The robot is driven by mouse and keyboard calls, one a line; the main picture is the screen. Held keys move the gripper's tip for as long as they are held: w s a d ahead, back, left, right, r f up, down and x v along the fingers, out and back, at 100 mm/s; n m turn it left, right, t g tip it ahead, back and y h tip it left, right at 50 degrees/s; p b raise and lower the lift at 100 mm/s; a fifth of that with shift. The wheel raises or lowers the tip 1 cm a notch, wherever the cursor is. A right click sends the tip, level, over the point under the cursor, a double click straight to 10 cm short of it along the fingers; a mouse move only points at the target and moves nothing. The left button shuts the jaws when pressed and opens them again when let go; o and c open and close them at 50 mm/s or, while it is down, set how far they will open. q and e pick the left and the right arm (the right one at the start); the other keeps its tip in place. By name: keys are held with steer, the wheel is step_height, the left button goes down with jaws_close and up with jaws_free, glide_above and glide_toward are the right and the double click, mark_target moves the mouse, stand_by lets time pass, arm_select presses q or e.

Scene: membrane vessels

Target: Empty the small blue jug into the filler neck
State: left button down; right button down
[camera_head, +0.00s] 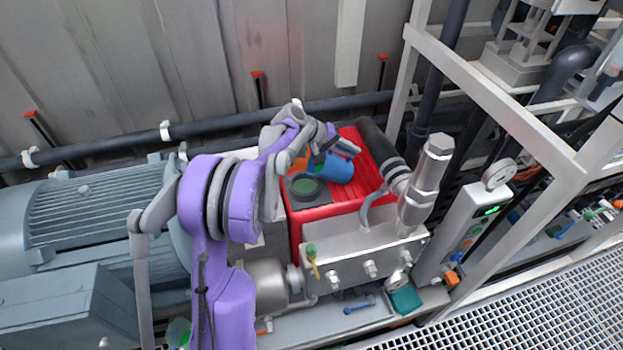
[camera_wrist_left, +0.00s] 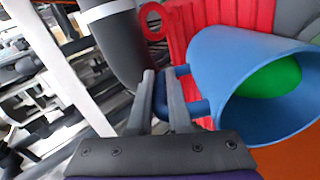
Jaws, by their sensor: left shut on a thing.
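The small blue jug (camera_head: 337,168) is held above the red housing, tilted, with its mouth turned toward the left. It also shows large in the left wrist view (camera_wrist_left: 222,72), with green contents (camera_wrist_left: 270,78) inside. My left gripper (camera_head: 325,143) is shut on the jug's handle; its fingers (camera_wrist_left: 160,88) show in the left wrist view. The filler neck (camera_head: 305,186) looks like a dark round collar with green inside, on a grey plate. It lies just below and left of the jug. Whether anything is flowing cannot be seen. My right gripper is not in view.
The red ribbed housing (camera_head: 376,163) surrounds the neck's right side. A thick dark pipe (camera_head: 378,143) and a steel block (camera_head: 355,240) stand close by at right. A grey motor (camera_head: 95,215) fills the left. A white frame (camera_head: 490,90) rises at right.

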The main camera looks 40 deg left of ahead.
arm_select(q)
steer(key=shift+s+a, duration=0.1)
steer(key=shift+s, duration=0.05)
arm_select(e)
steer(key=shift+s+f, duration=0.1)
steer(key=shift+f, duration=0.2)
arm_select(q)
steer(key=shift+s+a+f+t+h+b, duration=0.1)
steer(key=shift+s+a+t+h+b, duration=0.1)
steer(key=shift+t+h+b, duration=0.25)
steer(key=shift+s+a+r+t+h, duration=0.15)
steer(key=shift+s+r+t+h, duration=0.05)
steer(key=shift+s+t+h, duration=0.2)
steer(key=shift+w, duration=0.15)
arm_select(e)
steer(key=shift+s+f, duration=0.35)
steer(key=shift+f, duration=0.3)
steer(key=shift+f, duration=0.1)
arm_select(q)
steer(key=shift+s+a+r+t+b, duration=0.1)
steer(key=shift+s+a+t+b, duration=0.1)
steer(key=shift+t+b, duration=0.2)
steer(key=shift+s+a+r+t+h+b, duration=0.2)
steer(key=shift+s+t+h+b, duration=0.15)
steer(key=shift+s+h, duration=0.1)
steer(key=shift+r, duration=0.15)
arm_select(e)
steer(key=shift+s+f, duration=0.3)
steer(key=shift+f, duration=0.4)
